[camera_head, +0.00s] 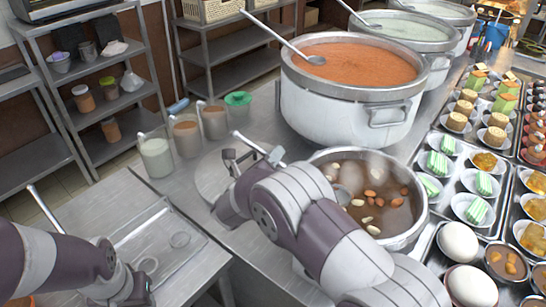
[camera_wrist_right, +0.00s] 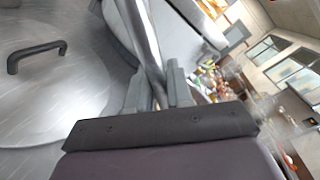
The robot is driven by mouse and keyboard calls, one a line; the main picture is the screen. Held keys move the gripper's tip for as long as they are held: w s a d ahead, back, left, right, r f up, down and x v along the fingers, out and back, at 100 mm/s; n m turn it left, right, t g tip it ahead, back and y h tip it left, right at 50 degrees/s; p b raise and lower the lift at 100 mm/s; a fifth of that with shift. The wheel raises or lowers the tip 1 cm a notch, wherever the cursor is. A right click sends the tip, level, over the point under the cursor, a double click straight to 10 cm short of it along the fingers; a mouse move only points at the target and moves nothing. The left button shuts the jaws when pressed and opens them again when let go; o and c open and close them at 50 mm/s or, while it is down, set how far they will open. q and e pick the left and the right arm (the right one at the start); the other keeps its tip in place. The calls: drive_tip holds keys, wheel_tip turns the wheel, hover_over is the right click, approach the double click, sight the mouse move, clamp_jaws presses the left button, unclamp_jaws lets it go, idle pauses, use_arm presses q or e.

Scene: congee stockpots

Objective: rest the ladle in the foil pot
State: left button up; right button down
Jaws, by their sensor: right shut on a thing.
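The foil pot (camera_head: 408,238) is a silvery pot of brown broth with nut-like pieces floating in it, right of centre in the head view. My right gripper (camera_head: 250,155) is left of this pot, above the counter, and is shut on the ladle. In the right wrist view the handle (camera_wrist_right: 150,45) runs between the two fingers (camera_wrist_right: 157,88). My right arm covers part of the pot's left side. My left gripper (camera_head: 135,285) is low at the left, its jaws unclear.
A large pot of orange-red soup (camera_head: 350,115) with its own ladle stands behind the foil pot. A round lid (camera_wrist_right: 50,100) lies on the counter. Cups, including a white one (camera_head: 156,155), line the back left. Trays of food (camera_head: 470,185) fill the right.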

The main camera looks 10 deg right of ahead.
drive_tip(key=shift+f+b, duration=0.3)
drive_tip(key=shift+b, duration=0.15)
drive_tip(key=c, duration=0.9)
unclamp_jaws()
drive_tip(key=shift+c, duration=0.2)
drive_tip(key=shift+s+a, duration=0.3)
drive_tip(key=b+v, duration=0.2)
drive_tip(key=v, duration=1)
drive_tip(key=shift+r, duration=0.15)
